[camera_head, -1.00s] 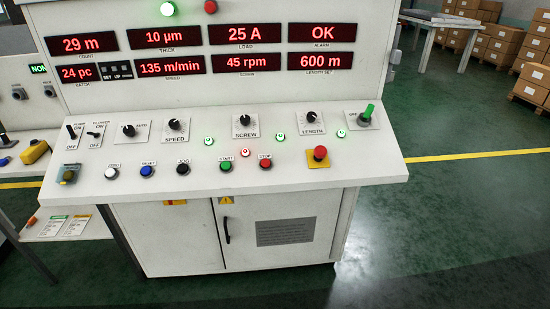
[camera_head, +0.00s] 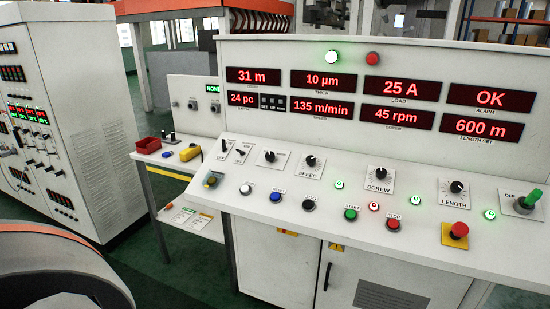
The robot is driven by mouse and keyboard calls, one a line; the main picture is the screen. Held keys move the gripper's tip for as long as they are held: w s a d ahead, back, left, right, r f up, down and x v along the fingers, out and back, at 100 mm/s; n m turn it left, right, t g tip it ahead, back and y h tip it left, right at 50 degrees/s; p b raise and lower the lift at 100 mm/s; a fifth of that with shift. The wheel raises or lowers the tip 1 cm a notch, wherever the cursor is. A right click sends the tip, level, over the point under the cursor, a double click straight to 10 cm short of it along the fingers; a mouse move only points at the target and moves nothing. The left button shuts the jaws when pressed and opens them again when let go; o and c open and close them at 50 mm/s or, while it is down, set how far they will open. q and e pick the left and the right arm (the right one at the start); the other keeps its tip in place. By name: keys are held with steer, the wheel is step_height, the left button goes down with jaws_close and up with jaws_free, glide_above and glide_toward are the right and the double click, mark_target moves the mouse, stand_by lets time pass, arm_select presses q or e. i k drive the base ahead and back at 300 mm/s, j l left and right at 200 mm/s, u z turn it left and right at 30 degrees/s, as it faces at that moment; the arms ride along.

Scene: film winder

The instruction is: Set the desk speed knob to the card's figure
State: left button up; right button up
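The control desk (camera_head: 335,224) stands at the centre and right of the head view. Its black speed knob (camera_head: 310,160) sits on a white plate marked SPEED, left of the SCREW knob (camera_head: 380,172). The speed display (camera_head: 322,108) reads 135 m/min. Neither of my grippers is in view.
A side table (camera_head: 183,164) left of the desk holds a red bin (camera_head: 149,145) and a yellow tool (camera_head: 190,153). A tall cabinet (camera_head: 95,120) stands at far left.

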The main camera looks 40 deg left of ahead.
mark_target(311, 160)
steer(key=j+u, duration=0.15)
steer(key=j, duration=0.25)
steer(key=i+j+u, duration=0.15)
steer(key=j, duration=0.3)
steer(key=j+u, duration=0.2)
steer(key=j, duration=0.2)
steer(key=i+j+u, duration=0.15)
steer(key=j, duration=0.2)
steer(key=i+j+u, duration=0.15)
steer(key=j, duration=0.25)
steer(key=i+j+u, duration=0.15)
steer(key=j, duration=0.2)
